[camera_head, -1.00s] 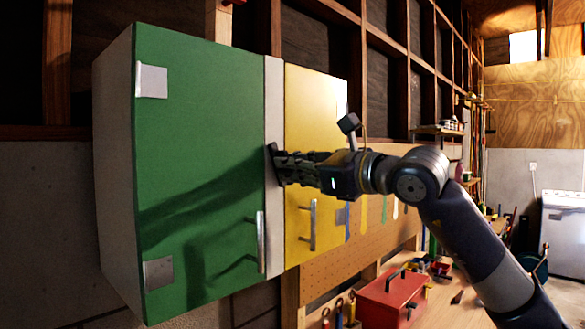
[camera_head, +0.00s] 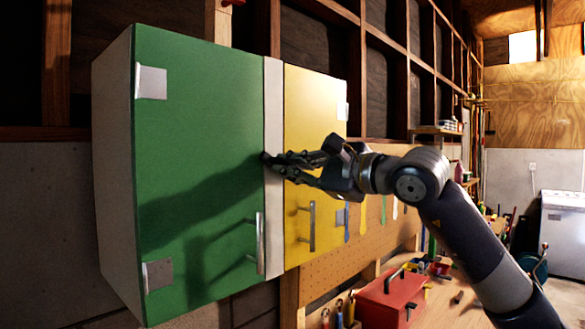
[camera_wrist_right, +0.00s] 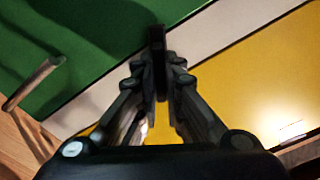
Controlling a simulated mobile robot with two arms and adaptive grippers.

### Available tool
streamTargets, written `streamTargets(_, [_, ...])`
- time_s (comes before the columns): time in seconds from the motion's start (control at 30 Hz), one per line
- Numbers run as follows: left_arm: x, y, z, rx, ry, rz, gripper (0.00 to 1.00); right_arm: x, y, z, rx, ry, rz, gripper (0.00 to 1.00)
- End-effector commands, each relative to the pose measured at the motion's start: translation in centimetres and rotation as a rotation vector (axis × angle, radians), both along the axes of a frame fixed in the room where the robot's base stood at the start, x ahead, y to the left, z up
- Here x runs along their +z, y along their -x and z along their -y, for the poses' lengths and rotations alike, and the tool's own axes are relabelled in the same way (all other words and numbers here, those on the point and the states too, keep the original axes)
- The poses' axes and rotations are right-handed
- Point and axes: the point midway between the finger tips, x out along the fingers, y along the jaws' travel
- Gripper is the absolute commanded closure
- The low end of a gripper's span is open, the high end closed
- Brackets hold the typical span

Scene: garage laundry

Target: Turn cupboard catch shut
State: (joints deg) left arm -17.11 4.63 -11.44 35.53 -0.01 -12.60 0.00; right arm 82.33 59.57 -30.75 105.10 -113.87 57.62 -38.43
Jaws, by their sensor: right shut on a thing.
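The cupboard has a green door (camera_head: 200,130) and a yellow door (camera_head: 312,120), with a pale upright strip (camera_head: 273,225) between them. The catch (camera_head: 266,157) is a small dark piece on this strip, mostly hidden by my fingers in the head view. In the right wrist view the catch (camera_wrist_right: 157,62) is a dark bar between the fingertips. My right gripper (camera_head: 279,162) comes from the right and is shut on the catch. Both doors lie flush with the cupboard front. My left gripper is out of view.
Bar handles stand out from the green door (camera_head: 260,243) and the yellow door (camera_head: 312,227), below my gripper. A red toolbox (camera_head: 390,298) sits on the workbench at the lower right. A pegboard with tools hangs behind my right arm.

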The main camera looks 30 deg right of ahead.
Motion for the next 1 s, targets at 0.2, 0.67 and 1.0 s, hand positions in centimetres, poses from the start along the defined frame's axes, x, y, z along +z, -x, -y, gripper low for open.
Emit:
streamTargets(0.2, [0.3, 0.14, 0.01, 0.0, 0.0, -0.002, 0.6, 0.12, 0.0, 0.01, 0.0, 0.187, 0.065, 1.0])
streamTargets(0.67, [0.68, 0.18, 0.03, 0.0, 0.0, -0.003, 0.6, 0.11, -0.01, 0.0, 0.001, 0.451, 0.156, 1.0])
streamTargets(1.0, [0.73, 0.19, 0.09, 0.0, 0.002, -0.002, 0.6, 0.08, -0.02, -0.01, 0.001, 0.503, 0.174, 1.0])
